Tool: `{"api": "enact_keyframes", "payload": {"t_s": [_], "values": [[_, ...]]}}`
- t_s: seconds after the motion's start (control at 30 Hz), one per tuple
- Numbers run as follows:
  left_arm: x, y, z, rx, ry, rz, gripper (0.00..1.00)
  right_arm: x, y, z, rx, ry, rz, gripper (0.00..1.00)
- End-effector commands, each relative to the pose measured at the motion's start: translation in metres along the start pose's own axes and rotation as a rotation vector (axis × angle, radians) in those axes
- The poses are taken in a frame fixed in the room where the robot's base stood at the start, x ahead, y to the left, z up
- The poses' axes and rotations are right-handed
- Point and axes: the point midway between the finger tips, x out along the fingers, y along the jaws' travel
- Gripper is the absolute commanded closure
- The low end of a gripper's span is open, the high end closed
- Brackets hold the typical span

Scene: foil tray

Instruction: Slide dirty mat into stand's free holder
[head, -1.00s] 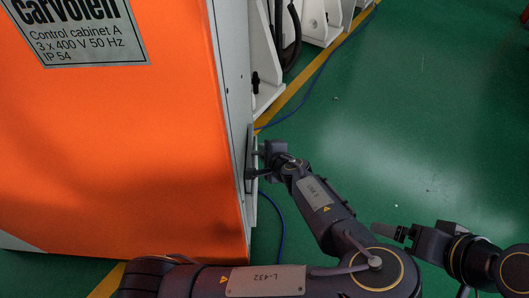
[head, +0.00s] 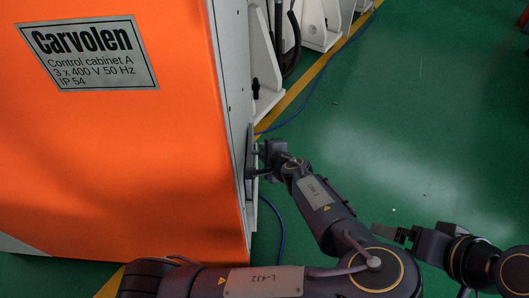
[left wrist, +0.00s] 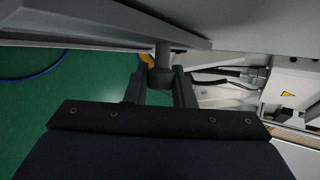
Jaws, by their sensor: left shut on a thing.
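My left gripper (head: 257,161) is at the right side of the orange cabinet (head: 130,160), against a narrow grey plate on that side. In the left wrist view its two fingers (left wrist: 160,82) close around a dark round knob (left wrist: 162,74) on a short grey stem, below a grey panel (left wrist: 90,22). I cannot tell whether this knob belongs to the mat. No dirty mat and no stand with holders can be made out. My right gripper (head: 392,234) is at the lower right over the floor, away from the cabinet; its jaw gap is not clear.
White machine frames (head: 262,65) with dark hoses stand behind the cabinet. A blue cable (head: 281,235) runs along the floor beside it, near a yellow line (head: 300,98). The green floor (head: 430,120) to the right is clear.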

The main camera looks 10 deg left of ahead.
Motion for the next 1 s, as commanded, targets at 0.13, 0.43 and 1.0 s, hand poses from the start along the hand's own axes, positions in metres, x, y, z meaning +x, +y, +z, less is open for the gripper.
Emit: {"api": "enact_keyframes", "payload": {"t_s": [0.13, 0.43, 1.0], "values": [[-0.009, -0.014, 0.004, -0.001, 0.000, 0.000, 1.00, -0.012, -0.005, -0.006, 0.000, 0.000, 0.000, 0.02], [-0.022, -0.033, 0.009, 0.000, 0.000, 0.000, 1.00, -0.028, -0.013, -0.014, 0.000, 0.000, 0.000, 0.02], [-0.047, -0.070, 0.019, 0.000, 0.001, -0.001, 1.00, -0.059, -0.027, -0.029, 0.000, 0.000, 0.000, 0.02]]}}
